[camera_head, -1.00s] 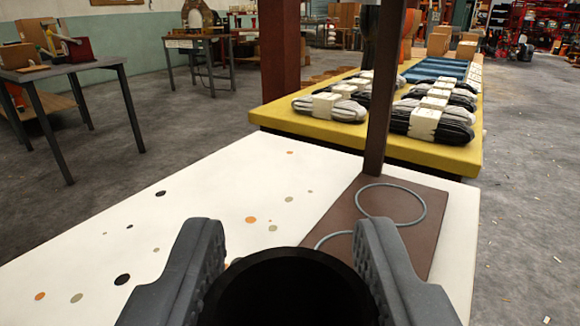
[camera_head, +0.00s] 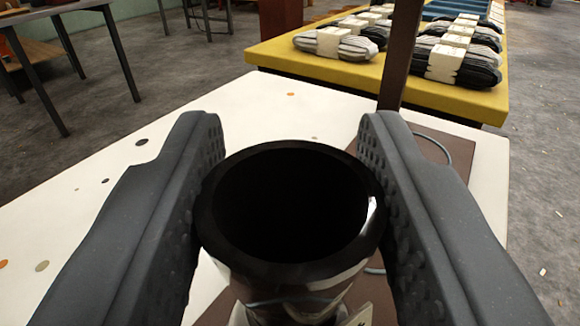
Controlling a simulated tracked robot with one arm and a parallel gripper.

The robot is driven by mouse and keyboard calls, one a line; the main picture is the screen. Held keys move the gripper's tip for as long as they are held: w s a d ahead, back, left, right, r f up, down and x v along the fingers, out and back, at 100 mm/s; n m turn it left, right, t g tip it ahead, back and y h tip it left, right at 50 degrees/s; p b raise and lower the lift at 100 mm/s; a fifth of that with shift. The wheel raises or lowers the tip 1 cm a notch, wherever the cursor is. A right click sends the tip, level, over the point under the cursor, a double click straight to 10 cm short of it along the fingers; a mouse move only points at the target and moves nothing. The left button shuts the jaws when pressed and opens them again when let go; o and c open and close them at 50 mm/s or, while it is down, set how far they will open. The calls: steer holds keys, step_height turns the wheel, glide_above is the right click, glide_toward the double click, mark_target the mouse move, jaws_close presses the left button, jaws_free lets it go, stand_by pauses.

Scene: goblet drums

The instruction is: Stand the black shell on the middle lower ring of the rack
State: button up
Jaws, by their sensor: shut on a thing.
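The black shell (camera_head: 290,272) is glossy and open-mouthed, with its round dark opening turned up toward the camera. My gripper (camera_head: 290,132) is shut on it, one ridged grey pad on each side of the wide rim. The rack shows as a brown base board (camera_head: 432,178) with a dark upright post (camera_head: 400,55) beyond the shell. Part of a grey ring (camera_head: 445,143) shows right of the right finger. The shell and fingers hide most of the rack's lower rings. I cannot tell whether the shell's lower end touches anything.
The white table (camera_head: 120,210) with scattered spots is clear on the left. Behind it, a yellow table (camera_head: 290,55) holds several banded grey and black bundles (camera_head: 455,62). A dark-legged table stands at upper left. Pale pieces below the shell are partly hidden.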

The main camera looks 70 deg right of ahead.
steer(key=o, duration=1.3)
steer(key=shift+f, duration=0.1)
steer(key=shift+c, duration=0.2)
steer(key=shift+s+a, duration=0.1)
steer(key=shift+a, duration=0.3)
steer(key=p+v, duration=0.1)
steer(key=v, duration=1)
steer(key=shift+p, duration=0.4)
steer(key=shift+s+a, duration=0.1)
steer(key=shift+a, duration=0.05)
